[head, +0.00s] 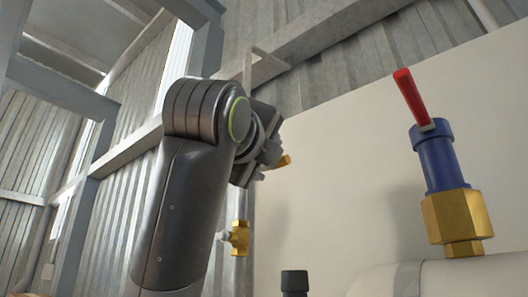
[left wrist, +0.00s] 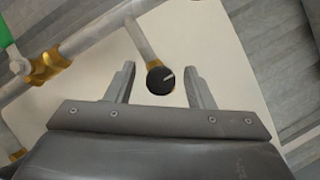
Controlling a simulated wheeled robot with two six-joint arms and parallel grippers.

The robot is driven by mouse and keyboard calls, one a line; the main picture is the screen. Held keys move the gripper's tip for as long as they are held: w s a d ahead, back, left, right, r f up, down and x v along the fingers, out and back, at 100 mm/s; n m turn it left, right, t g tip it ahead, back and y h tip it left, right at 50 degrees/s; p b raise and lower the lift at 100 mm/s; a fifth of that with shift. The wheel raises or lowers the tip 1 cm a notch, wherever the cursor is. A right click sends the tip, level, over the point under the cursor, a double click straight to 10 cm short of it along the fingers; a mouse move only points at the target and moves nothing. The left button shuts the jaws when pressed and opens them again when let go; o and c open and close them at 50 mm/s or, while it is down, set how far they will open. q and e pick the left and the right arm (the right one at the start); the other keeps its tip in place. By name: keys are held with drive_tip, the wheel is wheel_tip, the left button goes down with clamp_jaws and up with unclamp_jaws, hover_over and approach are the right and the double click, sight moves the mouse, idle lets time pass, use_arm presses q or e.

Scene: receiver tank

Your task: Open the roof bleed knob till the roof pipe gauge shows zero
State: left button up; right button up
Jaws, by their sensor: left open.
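The bleed knob (left wrist: 160,80) is round and black with a white pointer line, and brass shows behind it. It sits at the end of a short pale pipe stub (left wrist: 141,40) in the left wrist view. My left gripper (left wrist: 159,69) is open, with one finger on each side of the knob. Gaps show between the fingers and the knob, and I cannot tell the depth between them. In the head view my left gripper (head: 266,152) is partly hidden by its own arm, and a brass piece shows just beyond it. No gauge face shows in either view. My right gripper is out of view.
A blue and brass valve (head: 437,160) with a red lever stands on a pale pipe at right. A brass fitting (head: 239,238) sits on a thin upright pipe. In the left wrist view a long pipe carries a brass tee (left wrist: 45,68) near a green handle (left wrist: 4,28).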

use_arm(q)
drive_tip(key=shift+c, duration=0.5)
drive_tip(key=c, duration=0.9)
drive_tip(key=n+y, duration=0.1)
drive_tip(key=n, duration=0.2)
drive_tip(key=shift+g+b, duration=0.4)
drive_tip(key=shift+n+g+y, duration=0.3)
drive_tip(key=shift+n+g, duration=0.6)
drive_tip(key=shift+n, duration=1)
drive_tip(key=o, duration=1)
drive_tip(key=shift+r, duration=0.1)
